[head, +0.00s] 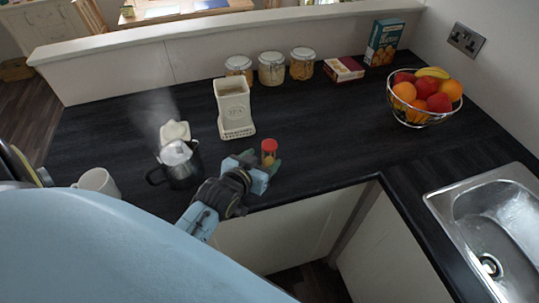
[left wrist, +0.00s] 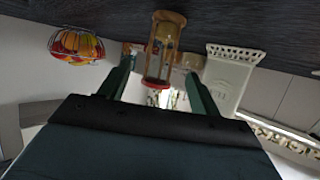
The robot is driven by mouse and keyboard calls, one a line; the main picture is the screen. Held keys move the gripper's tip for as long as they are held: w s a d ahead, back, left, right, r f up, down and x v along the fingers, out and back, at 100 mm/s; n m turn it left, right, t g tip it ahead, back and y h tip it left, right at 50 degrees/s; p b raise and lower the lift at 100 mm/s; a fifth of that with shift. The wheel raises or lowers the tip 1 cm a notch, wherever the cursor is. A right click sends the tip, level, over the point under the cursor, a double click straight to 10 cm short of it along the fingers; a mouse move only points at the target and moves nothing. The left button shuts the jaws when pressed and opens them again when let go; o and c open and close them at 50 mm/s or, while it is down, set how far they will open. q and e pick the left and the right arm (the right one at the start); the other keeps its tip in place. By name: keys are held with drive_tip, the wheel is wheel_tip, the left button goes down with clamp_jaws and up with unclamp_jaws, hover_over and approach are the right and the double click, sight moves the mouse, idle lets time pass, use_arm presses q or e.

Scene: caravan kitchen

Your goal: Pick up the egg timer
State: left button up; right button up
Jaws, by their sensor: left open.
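The egg timer (head: 269,147) is a small sandglass with a red cap, upright near the worktop's front edge. In the left wrist view the egg timer (left wrist: 164,42) shows upside down, with a wooden end at the top and glass in the middle. My left gripper (head: 263,165) is open around it, one finger on each side. In the left wrist view my left gripper (left wrist: 159,72) shows gaps between the fingers and the timer. The timer's lower part is partly hidden by the gripper in the head view. My right gripper is not in view.
A cream utensil holder (head: 234,107) stands behind the timer. A steaming kettle (head: 180,165) and white mug (head: 97,182) are left. Jars (head: 271,70), boxes (head: 343,69) and a fruit bowl (head: 421,115) stand farther back. A sink (head: 500,215) is right. Worktop right of the timer is clear.

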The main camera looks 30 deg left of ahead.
sight(273, 140)
use_arm(q)
drive_tip(key=shift+x, duration=0.95)
drive_tip(key=shift+w+f, duration=0.1)
drive_tip(key=shift+w, duration=0.4)
drive_tip(key=x, duration=0.4)
drive_tip(key=shift+w+a, duration=0.1)
drive_tip(key=shift+w, duration=0.1)
drive_tip(key=c, duration=1.1)
wheel_tip(273, 140, up, 10)
drive_tip(key=shift+r+p, duration=0.1)
drive_tip(key=shift+p, duration=0.6)
wheel_tip(273, 140, up, 6)
drive_tip(key=p, duration=0.7)
